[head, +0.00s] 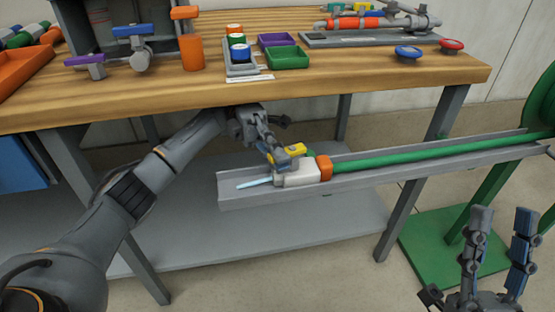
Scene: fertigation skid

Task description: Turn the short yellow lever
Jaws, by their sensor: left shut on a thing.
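The short yellow lever (295,149) sits on top of a white valve body (297,174) with an orange collar (324,167), at the end of a green hose (430,152) lying in a grey trough. My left gripper (275,157) reaches down from the left and is shut on the yellow lever; its fingers partly hide the lever. A pale blue streak (254,183) extends from the valve's left end along the trough. My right gripper (495,250) is at the lower right, empty, with its fingers apart and pointing up.
The grey trough (240,203) runs rightward in front of the wooden bench (345,85), below its top. The bench holds valves, small trays and knobs. A green reel stand (460,250) is at the right. The grey lower shelf (270,235) is clear.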

